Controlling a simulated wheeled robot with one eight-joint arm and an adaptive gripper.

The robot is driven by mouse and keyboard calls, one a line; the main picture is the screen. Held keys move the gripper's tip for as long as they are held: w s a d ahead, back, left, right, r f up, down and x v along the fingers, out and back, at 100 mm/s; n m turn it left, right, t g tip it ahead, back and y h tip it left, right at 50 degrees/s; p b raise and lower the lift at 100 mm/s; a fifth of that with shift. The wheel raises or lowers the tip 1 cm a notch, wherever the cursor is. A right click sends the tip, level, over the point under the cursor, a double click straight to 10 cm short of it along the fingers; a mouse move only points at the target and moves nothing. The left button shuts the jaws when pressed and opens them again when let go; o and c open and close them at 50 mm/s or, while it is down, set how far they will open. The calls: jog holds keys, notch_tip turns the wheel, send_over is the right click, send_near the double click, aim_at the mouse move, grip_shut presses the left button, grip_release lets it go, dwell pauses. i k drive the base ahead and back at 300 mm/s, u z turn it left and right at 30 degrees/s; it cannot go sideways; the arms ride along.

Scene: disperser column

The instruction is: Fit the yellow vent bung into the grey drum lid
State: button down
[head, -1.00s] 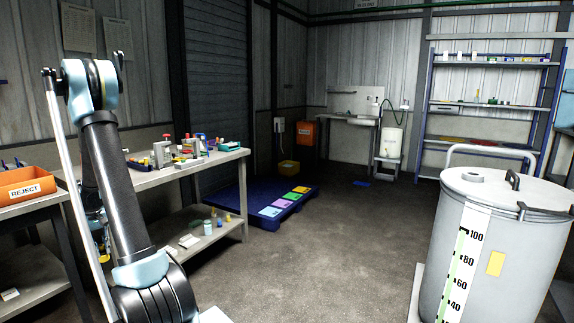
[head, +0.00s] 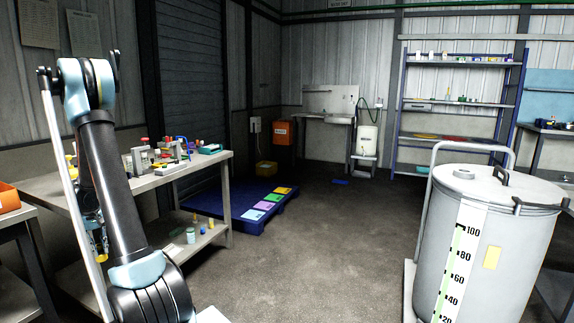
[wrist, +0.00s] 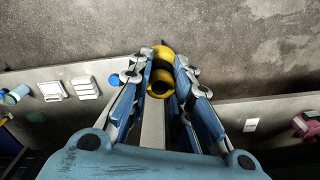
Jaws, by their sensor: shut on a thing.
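The yellow vent bung (wrist: 162,85) is between the fingers of my gripper (wrist: 163,68) in the wrist view. My gripper is shut on it, and the bung shows as a yellow ring with a dark hollow. In the head view my arm is at the left, far from the drum. The grey drum lid (head: 530,188) tops a large grey drum (head: 455,215) at the right. A short round raised collar (head: 463,173) stands on the lid, left of a dark handle (head: 502,176). Whether the collar is open inside cannot be told.
A workbench (head: 190,172) with bottles and small items stands at the left. A blue pallet (head: 225,213) with coloured squares lies behind it. A pale tubular rail (head: 470,146) rises behind the drum. Bare floor (head: 320,240) lies between bench and drum.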

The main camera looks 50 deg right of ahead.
aim_at(497, 184)
jog(key=z, duration=3.6)
jog(key=k, duration=0.9)
jog(key=i, duration=0.9)
